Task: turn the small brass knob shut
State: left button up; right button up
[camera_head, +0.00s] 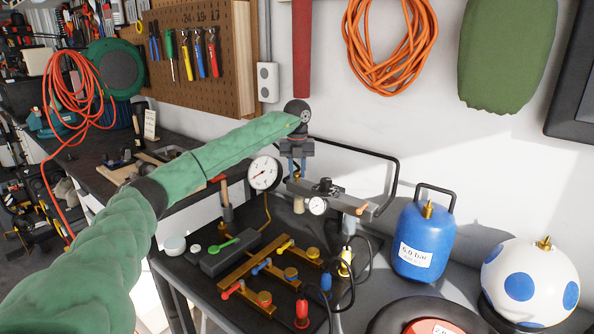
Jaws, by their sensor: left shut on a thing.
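My left arm, in a green sleeve, reaches in from the left. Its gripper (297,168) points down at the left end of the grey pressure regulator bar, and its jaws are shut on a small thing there. That thing is mostly hidden by the fingers; a bit of brass shows at the fingertips, and I take it for the small brass knob (297,177). A brass fitting (298,204) stands just below. The regulator carries a black knob (324,185), a small dial (318,206) and an orange-tipped part (361,210). My right gripper is not in view.
A large gauge (265,173) stands just left of the gripper. A brass manifold (245,268) with coloured levers lies in front. Black hoses with red, blue and yellow couplings curve at its right.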

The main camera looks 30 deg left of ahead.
pick_arm(q)
jog(key=shift+r+n, duration=0.15)
jog(key=shift+n, duration=0.55)
jog(key=o, duration=1)
